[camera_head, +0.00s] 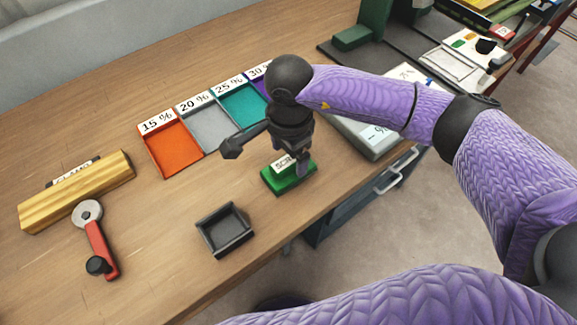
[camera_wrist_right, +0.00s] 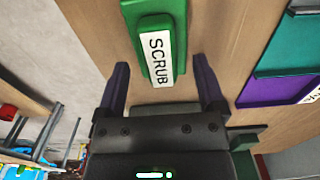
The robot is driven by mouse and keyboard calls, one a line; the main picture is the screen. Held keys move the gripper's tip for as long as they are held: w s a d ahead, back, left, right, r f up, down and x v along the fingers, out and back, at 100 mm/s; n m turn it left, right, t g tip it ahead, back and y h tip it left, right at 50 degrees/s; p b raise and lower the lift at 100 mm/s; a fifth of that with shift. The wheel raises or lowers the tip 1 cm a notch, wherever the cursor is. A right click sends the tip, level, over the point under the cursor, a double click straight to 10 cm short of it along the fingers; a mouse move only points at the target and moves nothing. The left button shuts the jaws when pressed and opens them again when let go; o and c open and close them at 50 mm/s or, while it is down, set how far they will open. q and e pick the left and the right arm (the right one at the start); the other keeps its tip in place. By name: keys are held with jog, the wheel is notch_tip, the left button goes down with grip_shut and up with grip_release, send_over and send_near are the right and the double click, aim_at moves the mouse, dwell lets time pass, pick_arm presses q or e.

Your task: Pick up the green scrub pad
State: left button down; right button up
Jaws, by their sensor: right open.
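The green scrub pad (camera_head: 288,179) lies on the wooden table near its front edge, with a white label on top. In the right wrist view the scrub pad (camera_wrist_right: 153,35) sits at the top middle, and its label reads "SCRUB". My right gripper (camera_head: 302,168) is above the pad and hides part of it. In the right wrist view my right gripper (camera_wrist_right: 161,83) is open, its two fingers apart with the label's near end between them. I cannot tell the exact height gap. My left gripper is not in view.
Orange (camera_head: 170,147), grey (camera_head: 205,128) and teal (camera_head: 243,106) labelled trays lie behind the pad. A small dark open box (camera_head: 224,231) stands to its left. A red-handled tool (camera_head: 100,245) and a wooden block (camera_head: 77,193) lie farther left. A grey-green device (camera_head: 372,140) is to the right.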

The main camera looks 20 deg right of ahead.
aim_at(288, 159)
notch_tip(288, 159, down, 2)
jog(key=shift+f, duration=0.2)
jog(key=shift+c, duration=0.6)
jog(key=shift+r, duration=0.1)
grip_shut()
notch_tip(288, 159, up, 10)
jog(key=shift+r+p, duration=0.1)
jog(key=shift+p, duration=0.8)
jog(key=c, duration=0.6)
grip_release()
jog(key=c, duration=0.4)
jog(key=shift+w+a, duration=0.1)
grip_shut()
